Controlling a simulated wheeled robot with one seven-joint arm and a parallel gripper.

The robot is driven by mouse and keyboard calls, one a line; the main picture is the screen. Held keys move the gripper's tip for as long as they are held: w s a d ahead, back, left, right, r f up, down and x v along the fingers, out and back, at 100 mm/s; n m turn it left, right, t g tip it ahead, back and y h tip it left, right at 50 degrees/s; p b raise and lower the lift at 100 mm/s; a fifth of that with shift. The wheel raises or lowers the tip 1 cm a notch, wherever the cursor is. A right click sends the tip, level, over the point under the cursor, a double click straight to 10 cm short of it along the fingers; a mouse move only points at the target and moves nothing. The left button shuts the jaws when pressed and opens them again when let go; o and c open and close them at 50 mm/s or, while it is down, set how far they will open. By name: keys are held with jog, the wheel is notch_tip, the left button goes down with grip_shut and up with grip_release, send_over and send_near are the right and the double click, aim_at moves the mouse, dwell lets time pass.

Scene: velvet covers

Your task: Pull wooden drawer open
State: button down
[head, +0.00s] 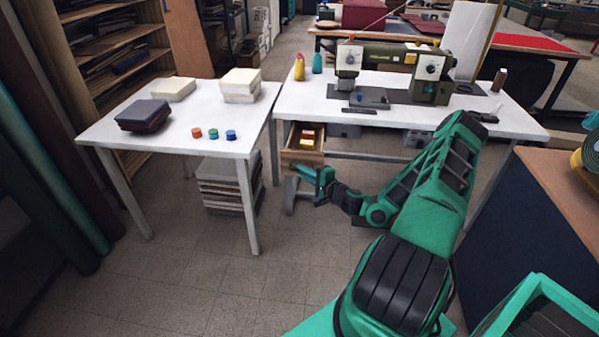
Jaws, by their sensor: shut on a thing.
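The wooden drawer (302,157) is under the left end of the sewing table and stands partly pulled out. Red and yellow items show inside it. My gripper (297,168) is at the lower part of the drawer's front, shut on what seems to be its handle. The handle itself is too small and too covered by the fingers to make out. My green arm reaches in from the right to the drawer.
The white sewing table (430,112) carries a sewing machine (391,66). A white side table (215,110) to the left holds fabric stacks and several small spools. Papers (228,184) are stacked beneath it. A brown-topped cabinet (555,183) stands right. Floor in front is clear.

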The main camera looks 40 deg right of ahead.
jog(key=shift+d+f, duration=0.15)
jog(key=c, duration=1.8)
grip_release()
jog(key=shift+c, duration=0.2)
jog(key=s+r, duration=0.1)
jog(key=s, duration=0.9)
jog(key=shift+s+d+r, duration=0.3)
jog(key=shift+r, duration=0.05)
